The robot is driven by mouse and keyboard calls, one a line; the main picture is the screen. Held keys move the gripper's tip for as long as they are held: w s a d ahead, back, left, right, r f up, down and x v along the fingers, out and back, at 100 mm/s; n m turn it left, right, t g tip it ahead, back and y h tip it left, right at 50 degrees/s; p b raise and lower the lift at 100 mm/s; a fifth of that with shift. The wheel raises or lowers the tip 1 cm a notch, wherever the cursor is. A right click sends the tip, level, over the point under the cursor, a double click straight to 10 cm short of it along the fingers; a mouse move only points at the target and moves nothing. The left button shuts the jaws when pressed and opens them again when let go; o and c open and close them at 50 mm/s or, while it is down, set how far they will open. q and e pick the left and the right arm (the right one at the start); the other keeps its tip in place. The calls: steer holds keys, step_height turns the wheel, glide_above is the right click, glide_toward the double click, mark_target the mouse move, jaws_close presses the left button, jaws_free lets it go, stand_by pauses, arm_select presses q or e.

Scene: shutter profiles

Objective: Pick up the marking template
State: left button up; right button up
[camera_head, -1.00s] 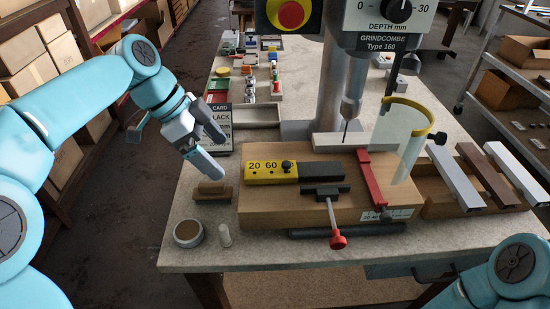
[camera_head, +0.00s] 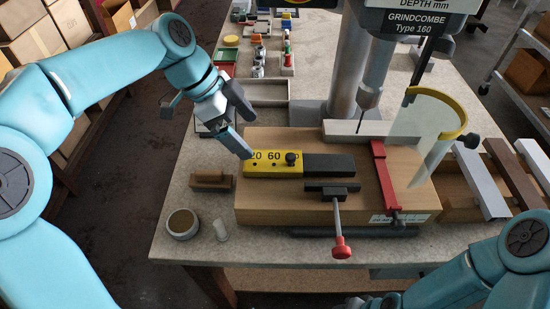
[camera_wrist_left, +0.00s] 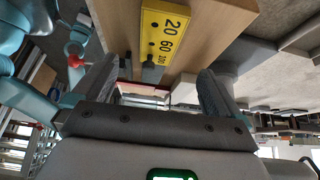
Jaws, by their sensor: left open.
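The marking template looks to be the yellow plate (camera_head: 272,171) printed 20, 60 and a third number, with a black knob on it and a dark bar at its right end. It lies flat on the wooden block (camera_head: 400,170) under the drill. My left gripper (camera_head: 247,132) is open and empty, over the block's left end by the plate, with one fingertip covering part of its left end. In the left wrist view the yellow plate (camera_wrist_left: 165,38) shows ahead between the open fingers (camera_wrist_left: 157,75). My right arm shows at the lower right; its gripper does not show.
A red clamp bar (camera_head: 384,180), a red-knobbed handle (camera_head: 341,247) and a clear guard (camera_head: 425,135) stand on or by the block. A brown brush (camera_head: 211,181), a round tin (camera_head: 183,223) and a small white cylinder (camera_head: 220,229) stand left of it.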

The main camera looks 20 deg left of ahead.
mark_target(273, 160)
arm_select(q)
steer(key=x, duration=0.4)
steer(key=shift+d+f, duration=0.15)
steer(key=shift+f, duration=0.1)
steer(key=x, duration=0.4)
steer(key=shift+w+d+f+p, duration=0.1)
steer(key=shift+d+f+p, duration=0.2)
steer(key=shift+p, duration=0.1)
steer(key=shift+f, duration=0.15)
steer(key=shift+d, duration=0.1)
steer(key=c, duration=1.2)
